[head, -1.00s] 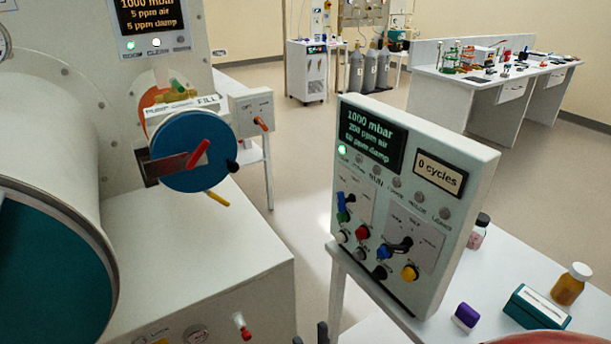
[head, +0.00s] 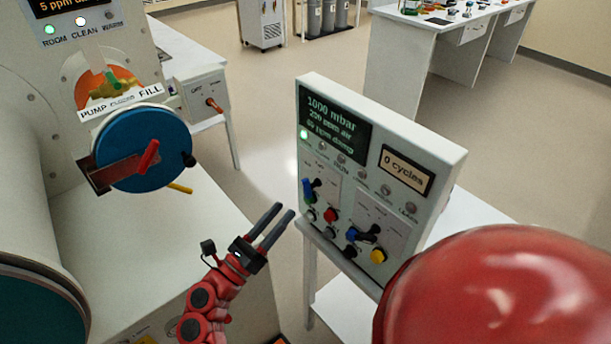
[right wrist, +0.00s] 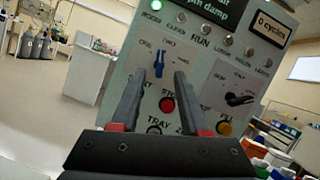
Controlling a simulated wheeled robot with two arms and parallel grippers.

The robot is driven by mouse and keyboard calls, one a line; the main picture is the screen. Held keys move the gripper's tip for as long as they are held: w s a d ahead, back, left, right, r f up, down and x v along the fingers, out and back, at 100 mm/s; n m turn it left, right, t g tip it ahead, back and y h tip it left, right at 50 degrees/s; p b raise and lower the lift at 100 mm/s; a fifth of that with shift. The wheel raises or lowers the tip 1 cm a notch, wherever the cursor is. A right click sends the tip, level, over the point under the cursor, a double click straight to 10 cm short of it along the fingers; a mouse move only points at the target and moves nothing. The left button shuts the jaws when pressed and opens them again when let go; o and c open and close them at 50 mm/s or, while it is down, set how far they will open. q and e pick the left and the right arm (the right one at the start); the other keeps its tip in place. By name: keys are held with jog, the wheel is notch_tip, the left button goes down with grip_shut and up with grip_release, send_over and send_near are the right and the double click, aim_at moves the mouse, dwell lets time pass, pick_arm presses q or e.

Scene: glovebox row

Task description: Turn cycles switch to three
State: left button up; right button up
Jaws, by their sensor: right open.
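The control panel (head: 440,172) stands upright on a white table, with a small display (head: 406,170) reading "0 cycles". On its left plate is a switch with a blue handle (head: 312,188); in the right wrist view this handle (right wrist: 159,64) points about straight up. Its small labels are too blurred to read surely. A second switch, with a black handle (right wrist: 238,99), sits on the right plate. My right gripper (head: 284,212) is open and empty, left of the panel and apart from it. In the wrist view its fingers (right wrist: 157,80) frame the blue-handled switch. My left gripper is out of view.
Red, blue and yellow buttons (right wrist: 224,128) sit below the switches. At left is a white glovebox with a blue round door (head: 143,150) and red handle. My red arm part covers the lower right. Floor shows between glovebox and panel.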

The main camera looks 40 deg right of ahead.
aim_at(303, 187)
jog(key=p+x, duration=0.2)
jog(key=x, duration=0.6)
jog(key=shift+d+r+p, duration=0.2)
jog(key=shift+p, duration=0.1)
jog(key=shift+w+d+r, duration=0.1)
jog(key=shift+w+d, duration=0.05)
jog(key=shift+d, duration=0.3)
grip_shut()
